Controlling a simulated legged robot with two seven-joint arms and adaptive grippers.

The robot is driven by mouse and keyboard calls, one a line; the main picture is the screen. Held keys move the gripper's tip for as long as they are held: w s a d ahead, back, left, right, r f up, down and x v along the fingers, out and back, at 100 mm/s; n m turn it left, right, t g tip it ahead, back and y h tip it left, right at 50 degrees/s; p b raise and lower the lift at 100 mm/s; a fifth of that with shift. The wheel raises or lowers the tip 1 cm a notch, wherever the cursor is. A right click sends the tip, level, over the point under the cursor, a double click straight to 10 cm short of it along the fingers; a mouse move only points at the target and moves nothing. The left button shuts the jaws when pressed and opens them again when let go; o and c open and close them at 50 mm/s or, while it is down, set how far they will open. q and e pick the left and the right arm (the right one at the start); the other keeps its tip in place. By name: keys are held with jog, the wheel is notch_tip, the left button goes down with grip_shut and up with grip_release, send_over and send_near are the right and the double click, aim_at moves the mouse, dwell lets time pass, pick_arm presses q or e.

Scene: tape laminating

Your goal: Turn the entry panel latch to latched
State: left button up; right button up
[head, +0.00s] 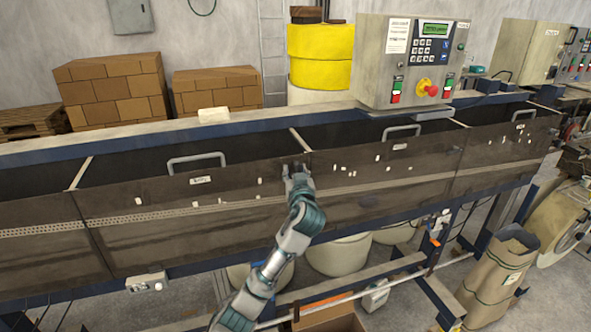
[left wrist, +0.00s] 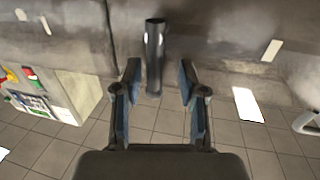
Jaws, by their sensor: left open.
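The latch is a dark, rod-like knob (left wrist: 154,50) in the left wrist view, sticking out from the grey panel face. My left gripper (left wrist: 160,72) is open, with one finger on each side of the knob and a visible gap on both sides. In the head view my left gripper (head: 298,172) is at the upper edge of the dark panels, by the seam between two of them; it hides most of the latch there. The labelled entry panel (head: 230,190) is left of it and has a grey bar handle (head: 197,161). My right gripper is not in view.
A control box (head: 410,60) with a red emergency knob (head: 431,90) stands behind the panels, right of the gripper. A pale block (head: 213,115) lies on the back rail. A paper sack (head: 497,280) stands on the floor at right.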

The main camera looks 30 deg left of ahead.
pick_arm(q)
jog(key=shift+w+a, duration=0.1)
jog(key=shift+w, duration=0.05)
jog(key=shift+d, duration=0.25)
jog(key=shift+d+r, duration=0.1)
jog(key=shift+d, duration=0.1)
jog(key=shift+c, duration=0.2)
jog(key=shift+d, duration=0.1)
grip_shut()
jog(key=shift+a, duration=0.2)
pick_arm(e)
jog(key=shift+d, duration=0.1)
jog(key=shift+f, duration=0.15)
